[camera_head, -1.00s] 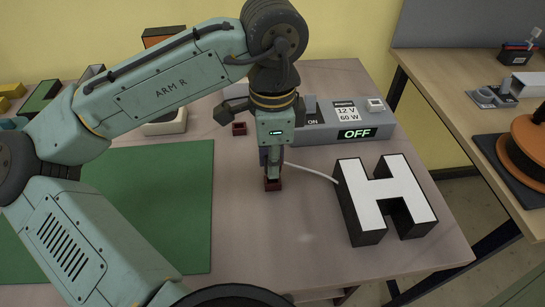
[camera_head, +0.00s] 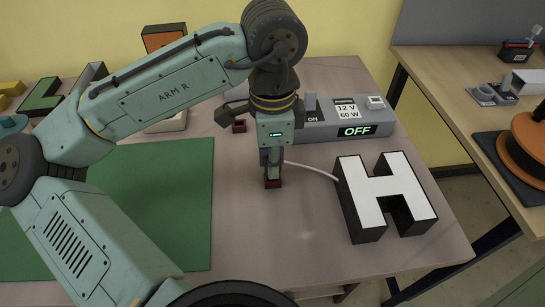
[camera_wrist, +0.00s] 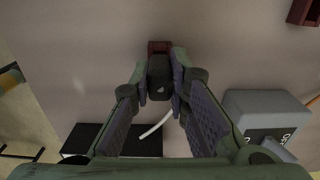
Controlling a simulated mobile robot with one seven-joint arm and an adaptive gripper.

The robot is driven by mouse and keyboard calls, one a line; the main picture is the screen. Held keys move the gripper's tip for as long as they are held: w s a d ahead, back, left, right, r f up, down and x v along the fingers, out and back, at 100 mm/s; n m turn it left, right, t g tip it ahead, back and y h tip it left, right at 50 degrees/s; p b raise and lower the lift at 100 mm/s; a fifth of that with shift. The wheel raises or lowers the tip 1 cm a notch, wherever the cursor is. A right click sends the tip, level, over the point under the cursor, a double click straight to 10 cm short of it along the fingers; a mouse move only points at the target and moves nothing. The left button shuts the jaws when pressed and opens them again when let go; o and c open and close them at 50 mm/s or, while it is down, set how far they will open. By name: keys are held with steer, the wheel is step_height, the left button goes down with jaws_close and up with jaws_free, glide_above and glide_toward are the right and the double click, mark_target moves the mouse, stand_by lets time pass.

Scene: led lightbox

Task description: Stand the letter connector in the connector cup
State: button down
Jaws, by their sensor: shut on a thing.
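My gripper (camera_head: 272,160) points down at the middle of the table, its fingers closed on the dark letter connector (camera_wrist: 159,82). A small dark red cup (camera_head: 272,184) is directly below the fingertips; it also shows at the connector's far end in the wrist view (camera_wrist: 159,47). I cannot tell whether the connector's end is inside this cup or just above it. A white cable (camera_head: 312,170) runs from the connector area to the letter H (camera_head: 386,190), which lies at the right with a white face and black sides.
A grey power supply (camera_head: 345,125) reading OFF stands behind and right of my gripper. Another dark red holder (camera_head: 239,127) is beside it. A green mat (camera_head: 150,200) covers the left. Bare table lies around the cup. A second bench (camera_head: 470,75) stands at the right.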

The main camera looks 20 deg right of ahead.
steer(key=shift+f+b, duration=0.4)
steer(key=shift+f, duration=0.3)
steer(key=c, duration=1.5)
jaws_free()
steer(key=shift+o, duration=0.2)
steer(key=shift+r, duration=0.1)
step_height(320, 180, up, 6)
steer(key=p, duration=0.5)
steer(key=shift+f, duration=0.2)
steer(key=shift+r, duration=1.15)
